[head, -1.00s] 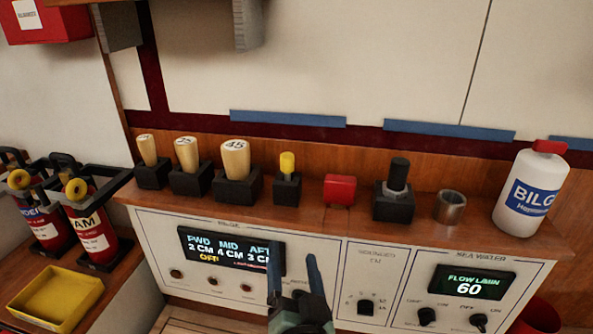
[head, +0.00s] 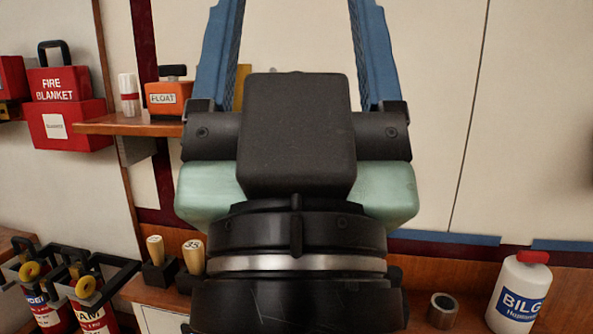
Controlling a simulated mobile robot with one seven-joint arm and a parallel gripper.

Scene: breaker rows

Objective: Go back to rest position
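My gripper (head: 297,62) fills the middle of the head view, raised close to the camera with its two blue fingers pointing up. The fingers are wide apart and nothing shows between them except the pale wall and a thin yellowish strip behind the left finger. The fingertips run out of the top of the picture. My gripper and wrist hide most of the wooden ledge (head: 560,300) and the panel below it.
Two wooden-handled levers (head: 191,257) show at left on the ledge. A metal cup (head: 442,308) and a white BILGE bottle (head: 518,292) stand at right. An upper shelf (head: 125,125) holds an orange FLOAT box (head: 167,100). Red fire blanket boxes (head: 66,105) and extinguishers (head: 92,308) are at far left.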

